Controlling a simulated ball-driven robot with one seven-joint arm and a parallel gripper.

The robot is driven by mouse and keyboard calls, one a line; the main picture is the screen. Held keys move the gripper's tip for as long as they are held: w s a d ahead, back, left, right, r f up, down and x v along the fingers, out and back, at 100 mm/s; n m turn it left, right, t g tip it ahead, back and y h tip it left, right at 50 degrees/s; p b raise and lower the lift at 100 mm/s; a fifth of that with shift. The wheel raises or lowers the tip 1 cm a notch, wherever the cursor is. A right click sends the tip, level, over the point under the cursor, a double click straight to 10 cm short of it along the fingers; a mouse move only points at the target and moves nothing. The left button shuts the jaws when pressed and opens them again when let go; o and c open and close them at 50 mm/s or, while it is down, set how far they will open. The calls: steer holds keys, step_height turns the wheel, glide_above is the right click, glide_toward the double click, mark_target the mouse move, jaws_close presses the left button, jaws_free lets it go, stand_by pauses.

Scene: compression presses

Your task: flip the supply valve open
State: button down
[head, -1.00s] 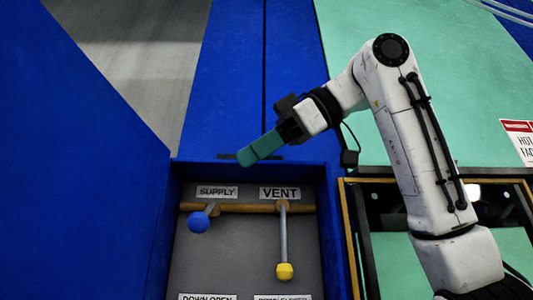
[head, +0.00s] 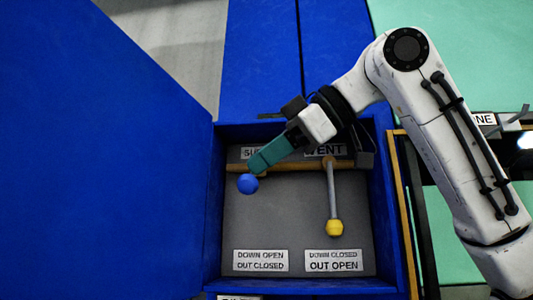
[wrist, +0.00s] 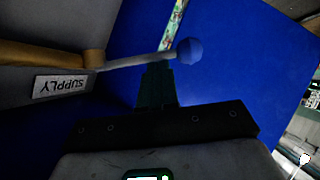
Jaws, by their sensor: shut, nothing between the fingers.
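The supply valve's lever ends in a blue ball (head: 247,184). In the wrist view the grey supply lever (wrist: 137,61) sticks out from the yellow pipe to the blue ball (wrist: 190,51). My gripper (head: 254,164) has green fingers, shut and empty, just above the ball in the head view. In the wrist view the fingertips (wrist: 158,68) are right beside the lever, near the ball; I cannot tell whether they touch. The SUPPLY label (wrist: 61,86) reads upside down there; my gripper partly covers it in the head view.
The vent lever (head: 331,190) hangs down to a yellow knob (head: 334,228), right of the supply valve. The supply sign (head: 260,260) reads DOWN OPEN, OUT CLOSED. Blue walls (head: 214,210) frame the recessed grey panel, and a large blue panel (head: 110,170) stands at left.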

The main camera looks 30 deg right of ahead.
steer(key=shift+f, duration=0.15)
steer(key=shift+f+n+t+b, duration=0.2)
steer(key=shift+n+t+b, duration=0.2)
steer(key=shift+b, duration=0.2)
steer(key=w+d+f+n+t+h+b, duration=0.1)
steer(key=w+d+f+n+t+b, duration=0.2)
steer(key=w+f+n+t+b, duration=0.1)
steer(key=shift+w+f+n+t+b, duration=0.25)
steer(key=shift+f+n+t+b, duration=0.55)
steer(key=shift+f+n+b, duration=0.4)
steer(key=shift+d+r, duration=0.15)
steer(key=shift+r, duration=0.05)
